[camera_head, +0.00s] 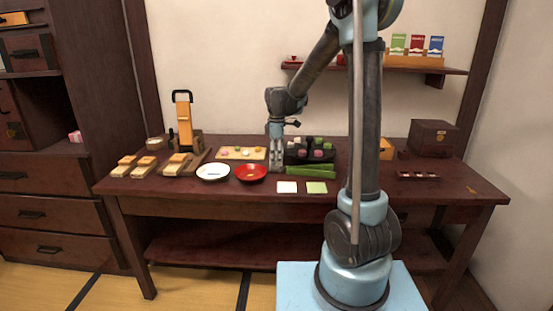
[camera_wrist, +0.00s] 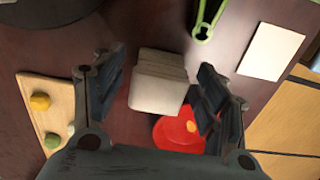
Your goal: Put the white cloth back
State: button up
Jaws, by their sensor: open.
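A flat white square (camera_head: 287,187), which looks like the white cloth, lies near the front edge of the table beside a green square (camera_head: 316,188). In the wrist view the white square (camera_wrist: 271,52) lies flat at the upper right, clear of my fingers. My gripper (camera_head: 276,168) points down over the table, between the red dish and the black tray. In the wrist view my gripper (camera_wrist: 160,92) is open. A pale, layered block or folded stack (camera_wrist: 158,82) shows between its fingers; I cannot tell whether they touch it.
A red dish (camera_head: 251,173) and a white dish (camera_head: 213,172) stand left of my gripper. Behind is a board of sweets (camera_head: 240,154); right are a black tray (camera_head: 300,157) and green tongs-like pieces (camera_head: 311,172). The table's front right (camera_head: 440,190) is largely clear.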

notch_tip(320, 180, up, 11)
jog(key=s+d+r+m, duration=0.1)
jog(key=s+d+m, duration=0.4)
jog(key=s+d, duration=0.4)
jog(key=s+d+f+m, duration=0.4)
jog(key=s, duration=0.3)
jog(key=s+d+f+m+t, duration=0.1)
jog(key=s+d+f+m, duration=0.2)
jog(key=s, duration=0.5)
jog(key=s+d+f+m+t, duration=0.1)
jog(key=s+d+f+m, duration=0.3)
jog(key=s+f, duration=0.3)
jog(key=shift+s+d+m, duration=0.3)
jog(key=shift+s+m, duration=0.05)
jog(key=shift+m, duration=0.35)
